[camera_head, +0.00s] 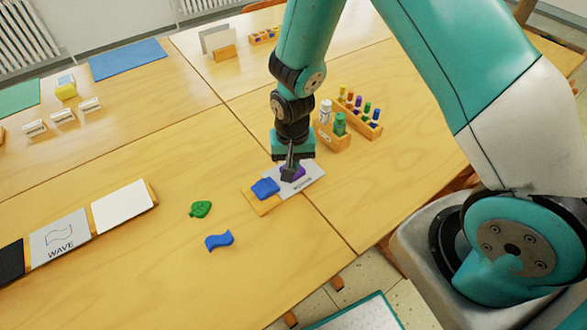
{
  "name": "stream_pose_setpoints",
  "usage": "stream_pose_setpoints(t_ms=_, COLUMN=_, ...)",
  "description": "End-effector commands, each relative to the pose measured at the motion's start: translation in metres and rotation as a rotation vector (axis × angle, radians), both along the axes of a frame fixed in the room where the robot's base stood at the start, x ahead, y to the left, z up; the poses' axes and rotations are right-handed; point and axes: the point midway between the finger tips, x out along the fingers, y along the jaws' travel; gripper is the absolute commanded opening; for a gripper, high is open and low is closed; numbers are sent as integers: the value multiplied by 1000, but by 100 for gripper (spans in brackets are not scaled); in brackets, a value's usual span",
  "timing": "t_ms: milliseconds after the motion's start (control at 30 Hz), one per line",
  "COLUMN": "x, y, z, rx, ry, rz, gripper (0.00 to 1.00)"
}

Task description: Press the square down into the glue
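My gripper (288,174) points down at the white card (314,180) on the table. A purple piece (299,172) lies on that card, right at my fingertips and partly hidden by them. It looks like the square, but its full outline is hidden. I cannot tell whether the fingers hold it or only touch it from above. Any glue under it is hidden. A blue piece (265,187) lies just left of my gripper, on the wooden holder (261,204) at the card's left end.
A green leaf (200,209) and a blue wavy piece (219,241) lie loose to the left. A card marked WAVE (59,238) and a blank white card (122,206) are farther left. Bottle racks (332,139) stand close behind my gripper on the right.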

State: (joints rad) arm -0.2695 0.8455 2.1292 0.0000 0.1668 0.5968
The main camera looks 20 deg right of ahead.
Motion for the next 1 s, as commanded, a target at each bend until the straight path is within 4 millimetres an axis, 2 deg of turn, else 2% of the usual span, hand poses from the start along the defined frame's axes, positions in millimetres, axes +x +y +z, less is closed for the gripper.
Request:
stream_pose_setpoints(t_ms=267, x=0, y=0, z=2, rx=0, ry=0, rz=0, gripper=0)
stream_pose_setpoints(t_ms=1000, x=0, y=0, z=49, rx=0, ry=0, rz=0, gripper=0)
